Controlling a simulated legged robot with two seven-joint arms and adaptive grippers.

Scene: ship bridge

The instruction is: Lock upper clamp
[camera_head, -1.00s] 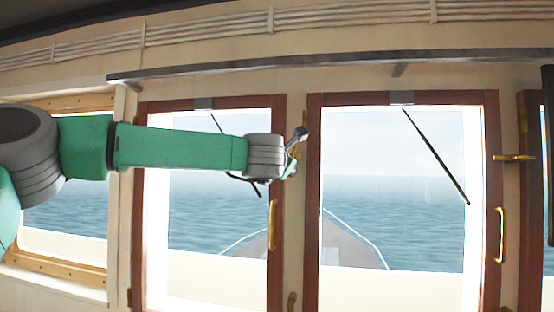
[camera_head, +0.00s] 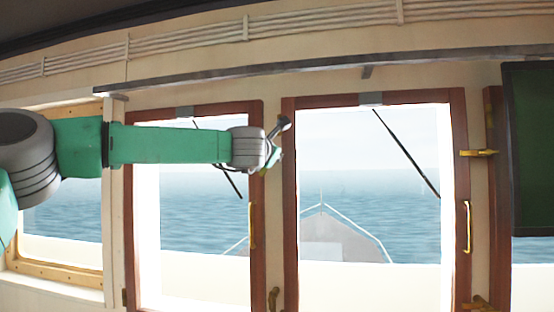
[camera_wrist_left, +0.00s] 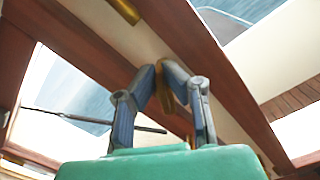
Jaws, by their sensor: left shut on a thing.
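My left gripper (camera_head: 279,135) is in the head view at the upper right edge of the left wooden window frame (camera_head: 257,185). In the left wrist view its two fingers (camera_wrist_left: 170,78) close around a brass clamp (camera_wrist_left: 166,95) on the pale post between the frames. The gripper is shut on this upper clamp, and the fingers hide part of it. Whether the clamp's handle is turned fully over cannot be told. A lower brass clamp (camera_head: 274,298) sits further down the same post. My right gripper is not in view.
The right window frame (camera_head: 291,200) stands close beside the gripper. It has a brass handle (camera_head: 468,227) and an upper clamp (camera_head: 479,153) on its right. A dark screen (camera_head: 532,150) hangs at far right. A grey rail (camera_head: 320,66) runs above the windows.

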